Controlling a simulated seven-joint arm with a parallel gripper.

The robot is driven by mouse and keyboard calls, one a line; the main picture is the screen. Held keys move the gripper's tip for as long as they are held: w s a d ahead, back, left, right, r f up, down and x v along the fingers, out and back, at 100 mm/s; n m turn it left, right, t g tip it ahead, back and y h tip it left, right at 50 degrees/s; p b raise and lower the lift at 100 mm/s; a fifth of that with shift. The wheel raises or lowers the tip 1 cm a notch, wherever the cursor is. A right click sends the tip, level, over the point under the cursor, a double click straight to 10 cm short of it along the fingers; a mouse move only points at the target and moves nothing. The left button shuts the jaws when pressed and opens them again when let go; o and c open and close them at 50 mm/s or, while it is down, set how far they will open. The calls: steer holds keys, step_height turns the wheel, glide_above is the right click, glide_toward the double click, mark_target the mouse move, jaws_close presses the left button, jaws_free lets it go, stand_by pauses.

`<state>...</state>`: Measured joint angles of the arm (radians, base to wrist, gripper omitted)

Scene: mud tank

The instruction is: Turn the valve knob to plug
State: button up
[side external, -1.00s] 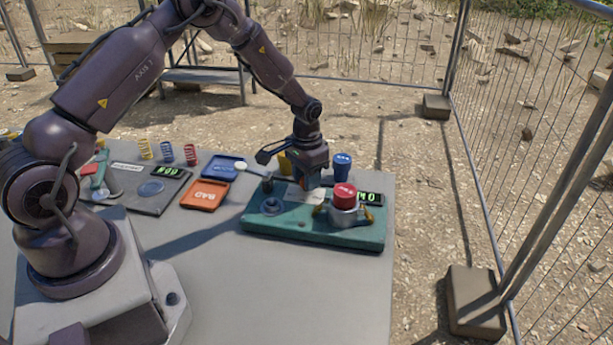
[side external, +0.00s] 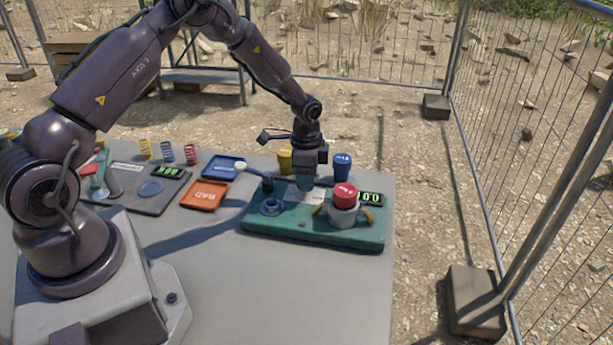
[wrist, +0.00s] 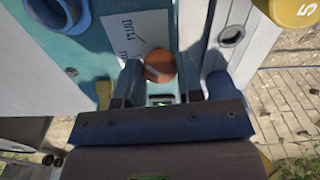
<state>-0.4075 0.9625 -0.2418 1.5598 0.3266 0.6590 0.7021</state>
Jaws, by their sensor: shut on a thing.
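The valve knob (wrist: 161,66) is a round orange-brown knob with a lighter mark on its top. In the wrist view it sits between the two fingers of my gripper (wrist: 162,80), which is shut on it. A white label (wrist: 136,36) with printed words and a line lies beside the knob, partly covered by it. In the side view my gripper (side external: 306,183) points down at the teal panel (side external: 290,231), and its fingers hide the knob. The white label (side external: 314,196) shows just beside the fingers.
A red-topped cup (side external: 345,192) stands right of my gripper, near a lit green display (side external: 370,198). A blue weight (side external: 342,166) and a yellow weight (side external: 284,161) stand behind. A blue ring (side external: 271,207) is at left. The table front is clear.

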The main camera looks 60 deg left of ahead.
steer(key=shift+r+m, duration=0.1)
steer(key=shift+m, duration=0.2)
stand_by(0.4)
steer(key=o, duration=0.9)
steer(key=shift+o, duration=0.2)
step_height(320, 180, up, 13)
